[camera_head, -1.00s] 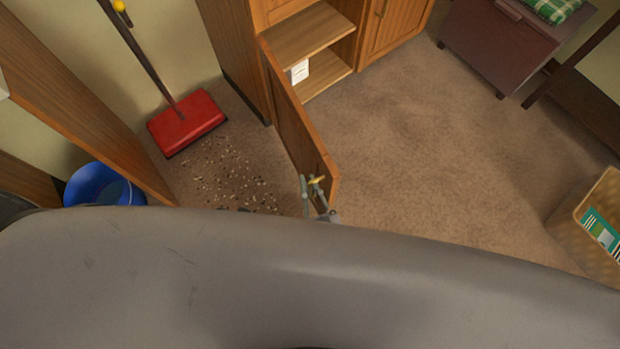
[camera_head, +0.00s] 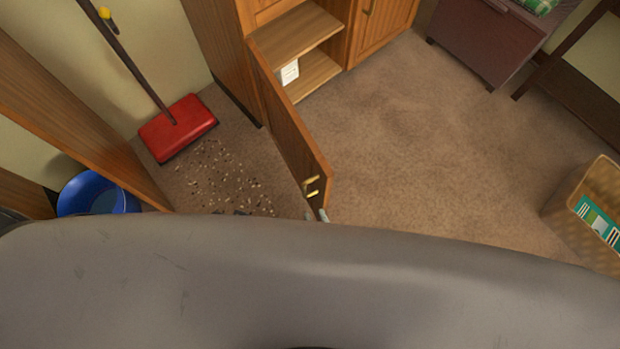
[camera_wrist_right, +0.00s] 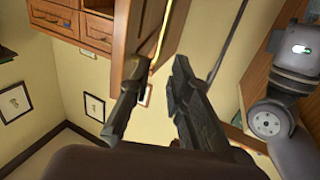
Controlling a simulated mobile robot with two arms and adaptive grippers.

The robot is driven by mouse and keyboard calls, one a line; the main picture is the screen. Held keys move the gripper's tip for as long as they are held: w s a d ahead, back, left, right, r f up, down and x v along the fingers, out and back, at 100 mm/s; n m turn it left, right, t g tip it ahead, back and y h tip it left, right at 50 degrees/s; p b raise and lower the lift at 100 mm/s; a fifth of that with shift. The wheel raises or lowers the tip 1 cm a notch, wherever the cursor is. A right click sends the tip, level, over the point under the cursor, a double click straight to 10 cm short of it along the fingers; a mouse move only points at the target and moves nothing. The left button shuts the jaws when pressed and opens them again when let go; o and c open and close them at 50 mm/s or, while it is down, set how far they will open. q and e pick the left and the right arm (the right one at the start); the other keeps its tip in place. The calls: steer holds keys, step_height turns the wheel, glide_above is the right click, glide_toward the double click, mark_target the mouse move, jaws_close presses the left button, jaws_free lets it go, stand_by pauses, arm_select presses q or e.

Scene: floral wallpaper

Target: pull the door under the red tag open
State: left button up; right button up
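The wooden cabinet door (camera_head: 285,125) stands swung wide open in the head view, with its brass handle (camera_head: 312,186) near the free end. No red tag shows. My right gripper (camera_head: 317,214) shows only by its fingertips, just below the handle at the door's end and apart from the handle. In the right wrist view, its two dark fingers (camera_wrist_right: 150,95) are spread with nothing held between them. A wooden panel, apparently the door (camera_wrist_right: 125,45), is just beyond them. My left gripper is in neither view.
The open cabinet shows shelves (camera_head: 295,35) with a white card (camera_head: 290,72). A red sweeper (camera_head: 178,128), scattered debris (camera_head: 215,175) and a blue bucket (camera_head: 97,193) are left of the door. A wicker basket (camera_head: 570,215) stands right. Carpet between is clear.

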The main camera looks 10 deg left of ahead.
steer(key=shift+v, duration=1.25)
